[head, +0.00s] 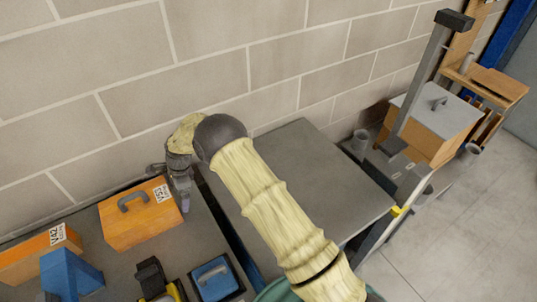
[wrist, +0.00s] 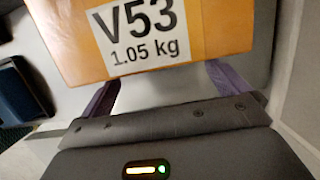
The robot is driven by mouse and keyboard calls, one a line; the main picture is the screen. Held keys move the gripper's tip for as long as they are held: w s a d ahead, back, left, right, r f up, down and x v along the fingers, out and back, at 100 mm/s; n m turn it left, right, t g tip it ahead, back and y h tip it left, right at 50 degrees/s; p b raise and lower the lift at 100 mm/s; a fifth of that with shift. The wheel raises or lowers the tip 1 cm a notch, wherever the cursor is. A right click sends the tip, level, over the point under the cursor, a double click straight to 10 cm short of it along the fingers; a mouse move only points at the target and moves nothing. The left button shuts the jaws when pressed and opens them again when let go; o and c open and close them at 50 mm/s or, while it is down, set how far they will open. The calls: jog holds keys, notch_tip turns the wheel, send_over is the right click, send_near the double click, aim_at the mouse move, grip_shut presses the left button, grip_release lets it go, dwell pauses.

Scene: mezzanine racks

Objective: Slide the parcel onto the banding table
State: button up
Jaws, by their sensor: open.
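The orange parcel (head: 140,218) with a grey handle and a white label sits on the dark grey surface at the left. In the wrist view the parcel (wrist: 200,40) fills the top middle, its label reading V53, 1.05 kg. My gripper (head: 178,190) is at the parcel's right end, beside the wall. In the wrist view my gripper (wrist: 162,88) is open, its two purple fingers spread towards the parcel's labelled side. Their tips are partly hidden, so contact cannot be told. A bare grey table (head: 310,175), likely the banding table, stands to the right across a narrow dark gap.
A second orange box (head: 30,262) labelled V42, a blue object (head: 70,275) and a blue-topped dark container (head: 214,278) share the left surface. A block wall (head: 190,60) runs behind. Right of the bare table stand a grey post (head: 418,85) and a grey-topped box (head: 435,115).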

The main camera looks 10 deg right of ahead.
jog(key=shift+w+d, duration=0.25)
jog(key=shift+d, duration=0.3)
jog(key=shift+w+d, duration=0.25)
jog(key=shift+d, duration=0.3)
notch_tip(320, 180, up, 13)
jog(key=p, duration=0.8)
